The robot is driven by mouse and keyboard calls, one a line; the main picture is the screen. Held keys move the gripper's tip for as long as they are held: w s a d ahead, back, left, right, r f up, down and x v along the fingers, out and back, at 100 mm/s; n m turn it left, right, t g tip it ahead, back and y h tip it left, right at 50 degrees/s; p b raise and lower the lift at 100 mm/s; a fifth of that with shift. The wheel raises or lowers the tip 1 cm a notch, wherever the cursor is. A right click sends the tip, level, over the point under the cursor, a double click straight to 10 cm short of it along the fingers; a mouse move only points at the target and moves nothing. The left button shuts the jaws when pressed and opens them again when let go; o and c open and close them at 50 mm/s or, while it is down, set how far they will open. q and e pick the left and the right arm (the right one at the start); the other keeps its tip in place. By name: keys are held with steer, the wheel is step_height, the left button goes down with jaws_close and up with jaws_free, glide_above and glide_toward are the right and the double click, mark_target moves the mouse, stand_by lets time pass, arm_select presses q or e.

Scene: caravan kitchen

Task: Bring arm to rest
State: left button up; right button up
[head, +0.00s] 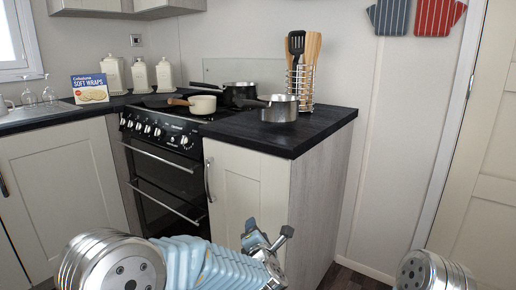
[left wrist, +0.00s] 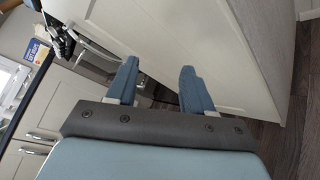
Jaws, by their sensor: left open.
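My left arm (head: 205,265) reaches in from the bottom left of the head view, low in front of the cupboard. My left gripper (head: 268,238) is at its end, in front of the pale cupboard door (head: 243,190) and below the worktop. In the left wrist view, the two blue fingers of my left gripper (left wrist: 158,78) stand apart with nothing between them. Part of my right arm (head: 435,272) shows at the bottom right of the head view. My right gripper is out of view.
A dark worktop (head: 310,132) holds a steel saucepan (head: 279,108) and a utensil rack (head: 299,82). A cream pan (head: 202,104) and a black pot (head: 240,93) stand on the cooker (head: 160,135). Dark floor (head: 352,278) lies right of the cupboard.

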arm_select(q)
steer(key=s+a+f+m+g+h, duration=0.1)
steer(key=s+a+f+m+g, duration=0.3)
steer(key=f, duration=0.5)
steer(key=s+a+f+m+g+h, duration=0.1)
steer(key=s+f+m, duration=0.3)
steer(key=f, duration=0.5)
steer(key=s+a+f+m+g+h, duration=0.1)
steer(key=s+a+f+m+g, duration=0.2)
steer(key=f+m, duration=0.45)
steer(key=s+a+f+m+g+h, duration=0.1)
steer(key=s+f+m+g, duration=0.2)
steer(key=s+f, duration=0.3)
steer(key=s+a+f+m+g+h, duration=0.1)
steer(key=s+f+m+g, duration=0.3)
steer(key=s, duration=1.1)
step_height(320, 180, down, 2)
steer(key=shift+s+a+m+h, duration=0.2)
steer(key=shift+a+m+h, duration=0.15)
steer(key=shift+m, duration=0.3)
